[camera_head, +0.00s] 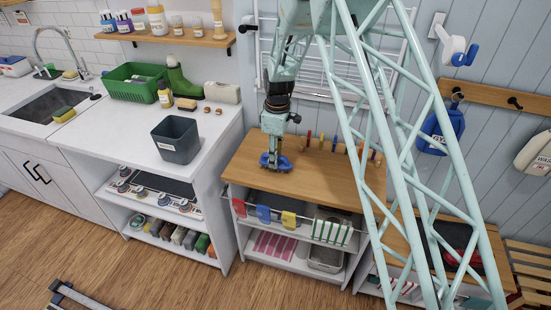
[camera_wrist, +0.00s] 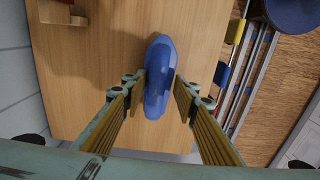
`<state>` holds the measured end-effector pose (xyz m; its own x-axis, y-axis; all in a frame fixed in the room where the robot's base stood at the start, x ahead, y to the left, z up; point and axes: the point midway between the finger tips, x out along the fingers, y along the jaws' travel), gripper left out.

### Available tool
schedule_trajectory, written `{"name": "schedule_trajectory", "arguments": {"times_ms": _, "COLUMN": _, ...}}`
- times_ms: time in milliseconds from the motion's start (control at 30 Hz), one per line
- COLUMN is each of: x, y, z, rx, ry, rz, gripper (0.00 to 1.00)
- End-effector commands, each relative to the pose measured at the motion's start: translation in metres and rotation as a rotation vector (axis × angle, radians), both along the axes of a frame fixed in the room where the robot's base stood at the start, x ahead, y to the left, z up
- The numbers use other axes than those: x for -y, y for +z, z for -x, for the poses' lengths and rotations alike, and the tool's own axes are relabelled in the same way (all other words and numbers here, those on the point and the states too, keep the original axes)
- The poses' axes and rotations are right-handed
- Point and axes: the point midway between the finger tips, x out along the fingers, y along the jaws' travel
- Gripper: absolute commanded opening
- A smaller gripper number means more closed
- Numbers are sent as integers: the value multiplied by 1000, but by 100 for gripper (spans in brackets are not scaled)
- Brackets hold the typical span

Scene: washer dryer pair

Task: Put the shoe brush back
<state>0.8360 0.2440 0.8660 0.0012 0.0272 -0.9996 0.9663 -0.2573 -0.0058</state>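A long blue object (camera_wrist: 159,77) with rounded ends, probably the shoe brush, is between my gripper's fingertips in the wrist view. It is over the wooden top (camera_wrist: 100,70) of the low shelf unit. My gripper (camera_wrist: 161,82) points down with its fingers on either side of the blue object's middle. The left fingertip is very close to it, and a thin gap shows on the right. In the head view, the blue object (camera_head: 271,163) is at my gripper (camera_head: 274,158), at the left part of the wooden top. Whether it touches the wood is hard to tell.
Several small coloured pegs (camera_head: 334,145) stand along the back of the wooden top. Coloured items, including a blue one (camera_head: 264,214), hang on the front rail. A grey bin (camera_head: 177,141) and a green basket (camera_head: 136,84) stand on the white counter. The top's front middle is clear.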

Motion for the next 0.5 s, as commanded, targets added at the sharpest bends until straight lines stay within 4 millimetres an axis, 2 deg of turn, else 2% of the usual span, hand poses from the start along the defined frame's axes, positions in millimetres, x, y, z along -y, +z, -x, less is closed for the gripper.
{"name": "schedule_trajectory", "arguments": {"times_ms": 267, "x": 0, "y": 4, "z": 0, "rx": 0, "ry": 0, "rz": 0, "gripper": 27}}
{"name": "schedule_trajectory", "arguments": {"times_ms": 500, "x": 1, "y": 25, "z": 0, "rx": 1, "ry": 0, "rz": 0, "gripper": 27}}
